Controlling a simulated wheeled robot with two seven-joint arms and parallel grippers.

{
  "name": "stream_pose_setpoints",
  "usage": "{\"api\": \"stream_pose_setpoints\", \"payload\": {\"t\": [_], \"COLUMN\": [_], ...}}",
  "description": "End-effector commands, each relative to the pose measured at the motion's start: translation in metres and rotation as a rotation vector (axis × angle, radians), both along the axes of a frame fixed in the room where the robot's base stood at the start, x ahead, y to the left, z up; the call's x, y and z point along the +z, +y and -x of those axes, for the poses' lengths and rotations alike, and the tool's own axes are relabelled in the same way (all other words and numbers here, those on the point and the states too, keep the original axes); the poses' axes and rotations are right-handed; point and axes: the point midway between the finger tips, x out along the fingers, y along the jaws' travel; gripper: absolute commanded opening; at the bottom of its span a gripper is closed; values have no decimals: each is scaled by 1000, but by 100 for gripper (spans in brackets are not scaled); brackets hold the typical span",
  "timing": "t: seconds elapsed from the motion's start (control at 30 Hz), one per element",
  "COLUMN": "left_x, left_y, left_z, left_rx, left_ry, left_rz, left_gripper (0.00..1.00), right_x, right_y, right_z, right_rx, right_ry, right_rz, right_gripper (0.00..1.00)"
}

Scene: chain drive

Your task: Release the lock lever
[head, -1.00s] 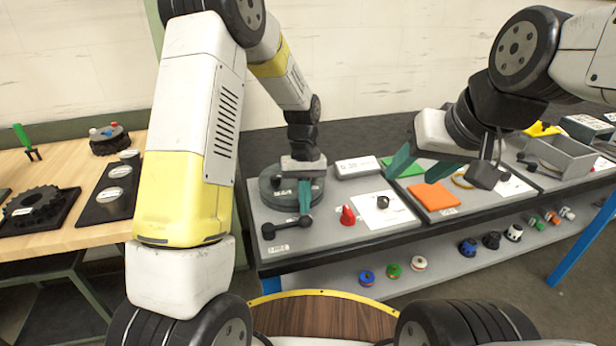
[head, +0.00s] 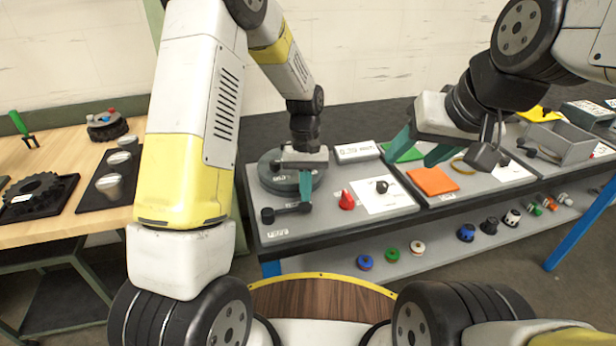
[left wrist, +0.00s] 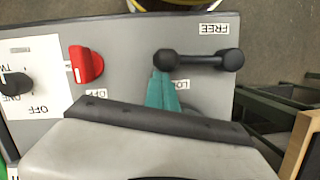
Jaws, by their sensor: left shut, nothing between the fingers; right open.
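The lock lever (head: 287,211) is a dark bar with a knob at each end, at the front left corner of the grey bench panel. In the left wrist view the lever (left wrist: 199,60) lies crosswise. A FREE label (left wrist: 214,29) is beside its right end. A partly hidden label, seemingly LOCK (left wrist: 182,85), is on the other side of the bar. My left gripper (head: 305,200) is shut and empty, its teal fingertips (left wrist: 161,80) at the lever's left knob in the wrist view; contact is unclear. My right gripper (head: 420,150) is open and empty above the bench's middle.
A red knob (head: 347,200) and a black knob (head: 382,186) on a white card stand right of the lever. A round grey disc (head: 272,180) is behind my left gripper. An orange pad (head: 432,181) and a grey bin (head: 560,150) are farther right.

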Motion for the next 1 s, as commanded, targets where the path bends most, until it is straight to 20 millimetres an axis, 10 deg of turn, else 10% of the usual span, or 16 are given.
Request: {"api": "stream_pose_setpoints", "payload": {"t": [1.0], "left_x": [0], "left_y": [-20], "left_z": [66], "left_rx": [-620], "left_ry": [1], "left_rz": [-1], "left_gripper": [0], "right_x": [0], "right_y": [0], "right_z": [0], "right_rx": [0], "right_ry": [0], "right_rz": [0], "right_gripper": [53]}}
